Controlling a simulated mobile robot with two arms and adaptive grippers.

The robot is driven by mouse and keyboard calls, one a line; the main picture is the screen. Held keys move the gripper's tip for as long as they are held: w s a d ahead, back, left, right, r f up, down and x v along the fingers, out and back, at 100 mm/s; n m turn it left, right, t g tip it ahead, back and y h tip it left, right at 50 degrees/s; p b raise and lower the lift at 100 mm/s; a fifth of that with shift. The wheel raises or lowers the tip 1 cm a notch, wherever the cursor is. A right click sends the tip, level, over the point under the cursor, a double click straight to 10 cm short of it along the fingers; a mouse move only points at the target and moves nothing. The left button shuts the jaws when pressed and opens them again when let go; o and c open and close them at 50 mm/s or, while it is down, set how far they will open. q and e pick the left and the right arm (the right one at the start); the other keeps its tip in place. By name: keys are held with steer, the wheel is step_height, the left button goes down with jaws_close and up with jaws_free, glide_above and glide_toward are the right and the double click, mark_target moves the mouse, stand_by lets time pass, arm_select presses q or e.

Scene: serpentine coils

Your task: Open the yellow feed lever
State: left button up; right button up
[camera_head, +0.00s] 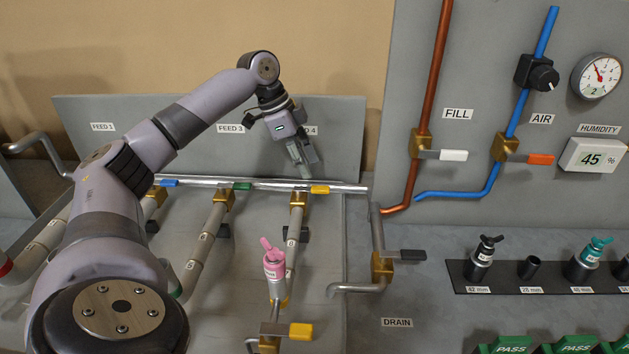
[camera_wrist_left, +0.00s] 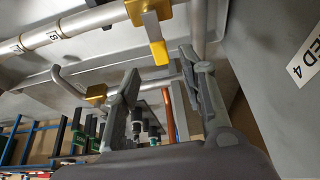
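The yellow feed lever (camera_head: 320,189) sticks out to the right from a brass valve on the pipe under the FEED 4 label. In the left wrist view its yellow end (camera_wrist_left: 159,52) hangs on a grey stem below the brass body. My left gripper (camera_head: 303,164) is just above the lever in the head view, pointing down. In the left wrist view my left gripper (camera_wrist_left: 161,64) has its fingers apart, with the yellow end showing between the fingertips; I cannot tell whether they touch it. My right gripper is in neither view.
A green lever (camera_head: 242,186) and a blue lever (camera_head: 168,183) sit to the left on the same header pipe (camera_head: 270,184). A pink-topped fitting (camera_head: 273,262) stands below, near another yellow lever (camera_head: 301,331). A drain pipe with a black lever (camera_head: 411,255) is to the right.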

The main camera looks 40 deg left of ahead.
mark_target(318, 188)
arm_select(q)
steer(key=x, duration=0.6)
steer(key=shift+r, duration=0.1)
steer(key=shift+c, duration=0.3)
jaws_close()
stand_by(0.4)
